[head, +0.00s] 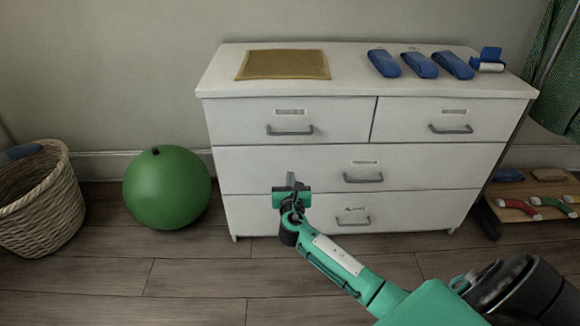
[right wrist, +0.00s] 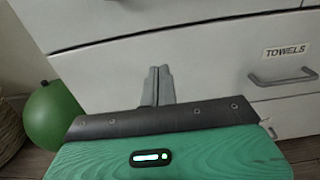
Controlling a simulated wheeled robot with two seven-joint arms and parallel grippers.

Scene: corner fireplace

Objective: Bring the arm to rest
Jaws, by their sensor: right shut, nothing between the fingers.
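My right arm (head: 345,266) reaches in from the lower right of the head view. Its gripper (head: 290,178) is in front of the white dresser (head: 285,160), near the left part of the lower drawers. In the right wrist view the gripper's two grey fingers (right wrist: 158,84) are together with nothing between them. They point toward the drawer fronts, and I cannot tell how large the gap to the dresser is. All the drawers look shut. My left gripper is not in view.
A green ball (head: 167,188) and a wicker basket (head: 40,205) stand left of the dresser. On top lie a tan mat (head: 284,64) and several blue cases (head: 420,65). A low rack (head: 520,211) stands at right.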

